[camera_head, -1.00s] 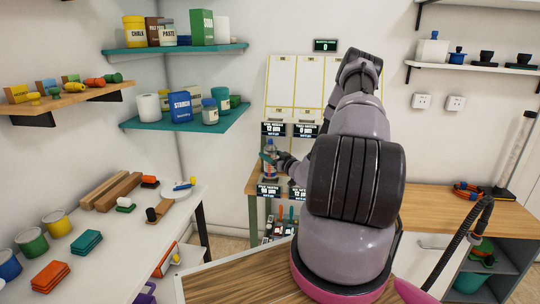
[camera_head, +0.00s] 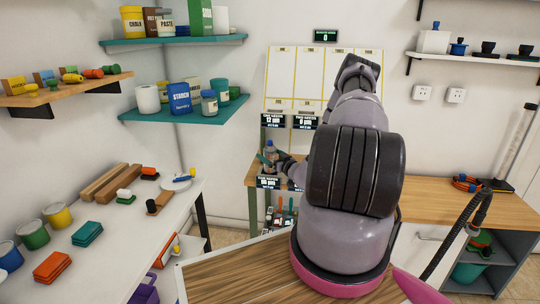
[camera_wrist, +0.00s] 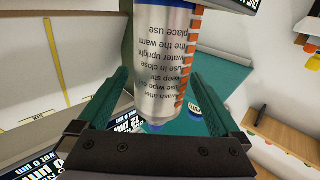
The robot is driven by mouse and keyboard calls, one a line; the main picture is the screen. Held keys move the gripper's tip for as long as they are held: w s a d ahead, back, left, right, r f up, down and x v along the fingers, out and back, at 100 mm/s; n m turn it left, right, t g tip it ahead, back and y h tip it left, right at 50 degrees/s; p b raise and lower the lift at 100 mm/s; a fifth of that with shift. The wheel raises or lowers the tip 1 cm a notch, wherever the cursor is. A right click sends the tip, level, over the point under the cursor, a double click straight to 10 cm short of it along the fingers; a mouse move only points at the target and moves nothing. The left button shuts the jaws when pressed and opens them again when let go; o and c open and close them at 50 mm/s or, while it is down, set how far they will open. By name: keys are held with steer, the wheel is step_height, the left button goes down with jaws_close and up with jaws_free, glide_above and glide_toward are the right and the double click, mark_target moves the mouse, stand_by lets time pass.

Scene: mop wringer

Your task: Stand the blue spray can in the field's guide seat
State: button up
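The blue spray can (camera_head: 270,148) is upright at the far workbench in the head view. In the wrist view the can (camera_wrist: 165,60) has a silver body with printed text and blue ends. In the head view my gripper (camera_head: 268,159) is small and partly hidden by my arm. The guide seat cannot be made out clearly. I cannot tell whether the can's base touches anything.
Small display signs (camera_head: 271,182) stand around the can at the bench, with white panels (camera_head: 296,78) behind. A teal shelf (camera_head: 205,116) with jars is to the left. A white table (camera_head: 120,225) with pots and blocks is at near left.

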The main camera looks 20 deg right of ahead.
steer(key=shift+s, duration=0.15)
steer(key=s+d, duration=0.2)
steer(key=s, duration=0.8)
steer(key=shift+s, duration=0.2)
